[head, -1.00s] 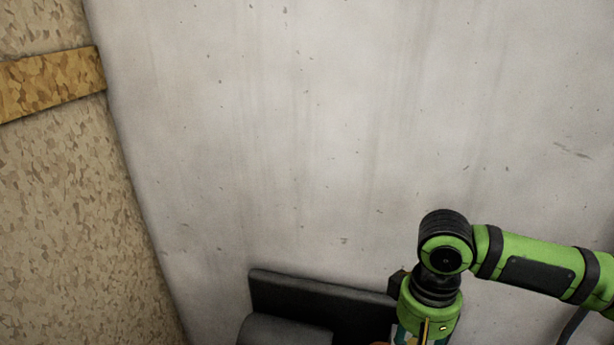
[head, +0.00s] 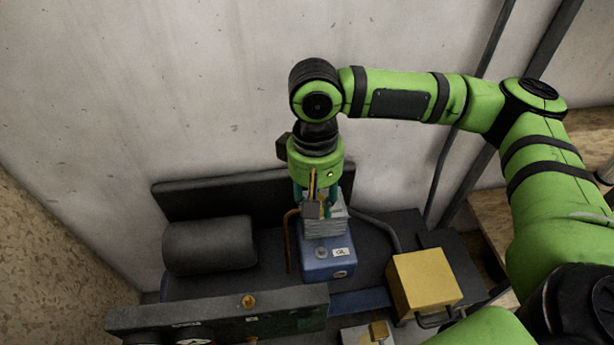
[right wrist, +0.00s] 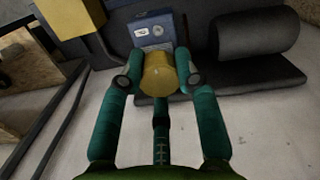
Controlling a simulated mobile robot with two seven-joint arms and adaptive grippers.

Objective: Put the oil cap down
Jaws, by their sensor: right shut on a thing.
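The oil cap (right wrist: 158,75) looks like a short yellow cylinder in the right wrist view. My right gripper (right wrist: 160,80) is shut on it, with teal fingers on both sides. In the head view my right gripper (head: 314,200) points down above and behind the blue box with its grey finned top, and the cap cannot be clearly made out there. My left gripper is not in view.
A blue box (head: 326,268) stands on a dark machine; it also shows in the right wrist view (right wrist: 152,31). A dark cylinder (head: 208,246) lies left, a yellow box (head: 424,282) stands right. A dark panel (head: 220,314) crosses the front. A pale wall (head: 200,90) rises behind.

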